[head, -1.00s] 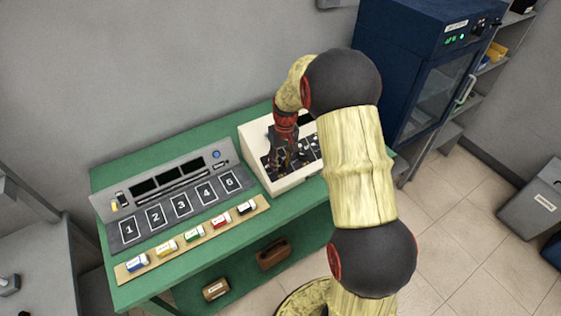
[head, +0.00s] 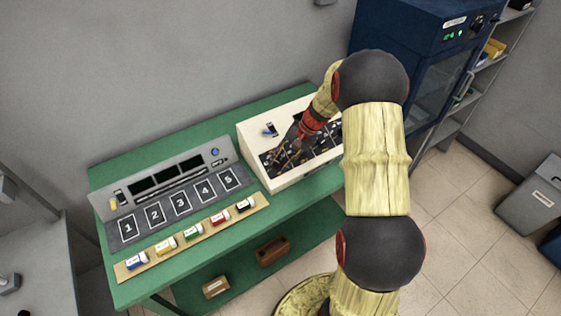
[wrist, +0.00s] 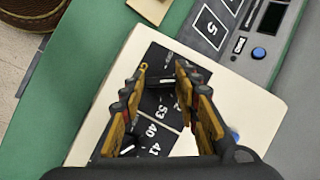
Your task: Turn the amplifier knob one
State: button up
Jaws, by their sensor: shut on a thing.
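The amplifier is a cream box (head: 263,182) with a black, number-marked panel, on the right part of the green bench. In the wrist view its cream casing (wrist: 250,105) surrounds the panel, where "53", "40" and "41" can be read. My gripper (head: 284,156) leans down onto the left part of the panel. In the wrist view my gripper (wrist: 163,68) has its fingers at either side of a small dark knob (wrist: 161,83) with a pale mark, shut on it. The fingers partly hide the knob, and its number cannot be told.
Left of the amplifier, a grey console (head: 165,178) has slots numbered 1 to 5. A blue cabinet (head: 390,45) stands to the right. Bare green bench top (head: 195,133) lies behind the console.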

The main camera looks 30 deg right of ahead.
jog(key=shift+m+t, duration=0.4)
jog(key=shift+m, duration=0.4)
jog(key=shift+y, duration=0.3)
jog(key=o, duration=1)
jog(key=shift+o, duration=0.8)
jog(key=v, duration=1.2)
jog(key=shift+f, duration=0.1)
